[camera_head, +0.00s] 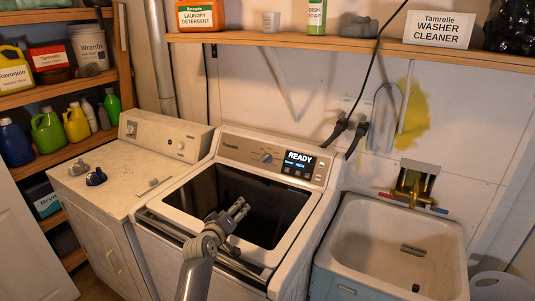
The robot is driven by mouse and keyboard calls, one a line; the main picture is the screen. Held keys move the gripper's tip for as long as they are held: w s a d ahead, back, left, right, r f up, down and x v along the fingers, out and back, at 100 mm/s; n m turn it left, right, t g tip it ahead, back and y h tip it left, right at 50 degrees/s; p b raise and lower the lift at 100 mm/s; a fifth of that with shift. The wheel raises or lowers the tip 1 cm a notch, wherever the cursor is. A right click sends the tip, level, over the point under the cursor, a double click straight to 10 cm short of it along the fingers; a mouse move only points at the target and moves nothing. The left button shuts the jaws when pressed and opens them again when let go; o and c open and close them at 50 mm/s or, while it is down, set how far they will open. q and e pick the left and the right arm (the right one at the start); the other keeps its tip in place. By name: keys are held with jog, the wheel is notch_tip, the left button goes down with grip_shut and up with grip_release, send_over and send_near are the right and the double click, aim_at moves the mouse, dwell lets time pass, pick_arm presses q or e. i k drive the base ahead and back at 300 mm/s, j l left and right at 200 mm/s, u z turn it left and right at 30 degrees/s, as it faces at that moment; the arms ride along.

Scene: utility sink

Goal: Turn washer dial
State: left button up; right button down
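The washer (152,228) stands in the middle, with its dark tub opening uncovered. Its dial (267,157) is a small round knob on the sloped rear control panel, left of the display (300,163), which reads "READY". The marking the dial points to is too small to read. My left gripper (243,205) is over the tub opening, in front of and below the dial in the picture, and apart from it. Its two fingers show a gap and hold nothing. My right gripper does not show.
A dryer (110,205) with small dark items on top stands left of the washer. A utility sink (385,235) with a brass faucet (414,189) stands to the right. A wooden shelf (340,42) runs above the panel. Hoses (350,130) hang behind the washer's right side.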

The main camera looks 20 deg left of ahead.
aim_at(266, 158)
jog(key=i+j, duration=0.1)
jog(key=i, duration=0.4)
jog(key=i+j, duration=0.1)
jog(key=i, duration=0.45)
